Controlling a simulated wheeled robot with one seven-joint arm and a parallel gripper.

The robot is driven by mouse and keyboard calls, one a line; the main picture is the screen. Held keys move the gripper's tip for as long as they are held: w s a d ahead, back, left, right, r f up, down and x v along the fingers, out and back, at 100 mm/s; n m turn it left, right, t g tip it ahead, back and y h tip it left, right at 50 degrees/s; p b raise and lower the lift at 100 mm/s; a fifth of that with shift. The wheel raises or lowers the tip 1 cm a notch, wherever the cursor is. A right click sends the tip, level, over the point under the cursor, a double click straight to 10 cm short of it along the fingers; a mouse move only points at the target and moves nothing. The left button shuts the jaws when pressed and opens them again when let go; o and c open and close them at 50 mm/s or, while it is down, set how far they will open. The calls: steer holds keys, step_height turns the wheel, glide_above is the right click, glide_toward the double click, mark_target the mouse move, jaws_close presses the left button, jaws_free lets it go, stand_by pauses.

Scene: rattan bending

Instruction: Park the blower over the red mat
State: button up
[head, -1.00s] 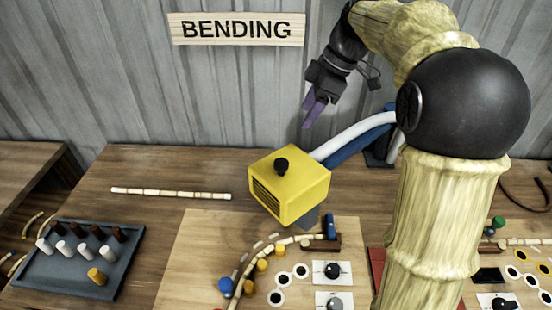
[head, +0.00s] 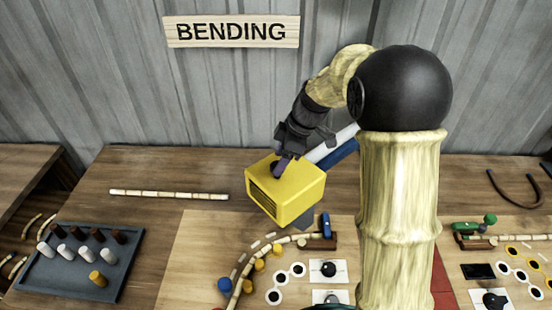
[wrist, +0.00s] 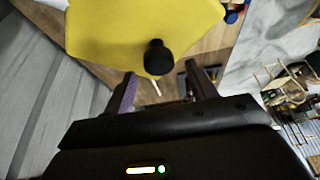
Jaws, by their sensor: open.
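The blower is a yellow box (head: 286,193) with a dark grille on its front left side, carried on a white and blue arm (head: 334,148) over the bending board. In the wrist view the yellow blower (wrist: 120,25) fills the top, and its black knob (wrist: 158,57) stands beyond and between my fingertips. My gripper (head: 283,166) is at the blower's top, hiding the knob in the head view. In the wrist view my gripper (wrist: 163,82) is open, with the jaws apart. The red mat (head: 443,285) shows only as a strip right of my arm, which covers the rest.
A curved rattan strip lies among pegs on the board (head: 190,265) below the blower. A grey tray (head: 60,283) with several pegs is at left. A straight rattan piece (head: 168,194) lies behind. A second station with a green clamp (head: 467,227) is at right.

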steer(key=shift+a+f, duration=0.1)
steer(key=shift+f, duration=0.85)
steer(key=shift+c, duration=0.7)
steer(key=shift+s, duration=0.1)
steer(key=c, duration=1.1)
steer(key=shift+a, duration=0.15)
jaws_close()
